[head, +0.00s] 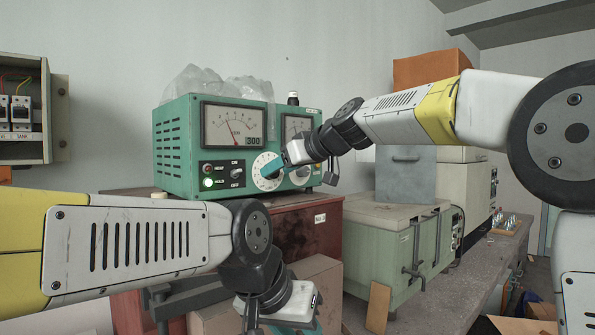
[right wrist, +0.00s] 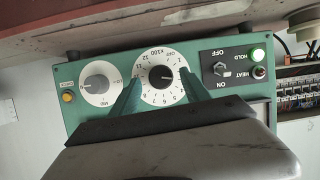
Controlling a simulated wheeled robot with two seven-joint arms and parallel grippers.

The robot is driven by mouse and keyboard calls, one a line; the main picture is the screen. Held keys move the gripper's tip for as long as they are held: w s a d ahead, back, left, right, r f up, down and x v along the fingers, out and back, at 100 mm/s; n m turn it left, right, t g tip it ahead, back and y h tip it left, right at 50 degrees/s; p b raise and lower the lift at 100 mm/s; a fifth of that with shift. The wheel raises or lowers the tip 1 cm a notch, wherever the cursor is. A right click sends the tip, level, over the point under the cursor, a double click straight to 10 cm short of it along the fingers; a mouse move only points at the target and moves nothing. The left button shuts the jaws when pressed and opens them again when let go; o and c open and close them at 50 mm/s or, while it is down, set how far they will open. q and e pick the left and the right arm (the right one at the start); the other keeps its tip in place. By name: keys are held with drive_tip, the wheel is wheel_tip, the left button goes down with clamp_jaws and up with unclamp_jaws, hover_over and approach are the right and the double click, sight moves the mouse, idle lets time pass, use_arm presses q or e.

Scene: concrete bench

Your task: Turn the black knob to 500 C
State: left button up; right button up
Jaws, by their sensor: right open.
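The black knob (right wrist: 162,77) sits in the middle of a white numbered dial (right wrist: 152,96) on a green control box (head: 176,150). The knob's exact setting is too small to read. In the head view the dial (head: 262,161) is partly covered by my right gripper (head: 274,169). That gripper is open, and in the right wrist view its teal fingers (right wrist: 160,76) reach over the dial on either side of the knob, with visible gaps. My left gripper (head: 284,326) is low at the bottom edge, away from the box; its fingers are mostly cut off.
The box has a meter (head: 235,126) marked 300, a lit green lamp (head: 208,183), an ON/OFF switch (right wrist: 222,70) and a second, grey knob (right wrist: 97,84) beside the black one. A green chest (head: 385,240) stands right.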

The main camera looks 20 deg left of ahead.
drive_tip(key=shift+w+a+f, duration=0.25)
drive_tip(key=shift+a, duration=0.25)
drive_tip(key=shift+c, duration=0.2)
clamp_jaws()
drive_tip(key=shift+m, duration=0.3)
drive_tip(key=m, duration=0.1)
drive_tip(key=m+g+y, duration=0.1)
drive_tip(key=shift+w+d+f+m+g, duration=0.1)
drive_tip(key=shift+w+d+m+g, duration=0.1)
drive_tip(key=shift+m+g, duration=0.1)
drive_tip(key=m+g+y, duration=0.1)
drive_tip(key=m+y, duration=0.1)
drive_tip(key=m, duration=0.1)
drive_tip(key=shift+g, duration=0.3)
drive_tip(key=shift+f+m, duration=0.1)
drive_tip(key=shift+m, duration=0.3)
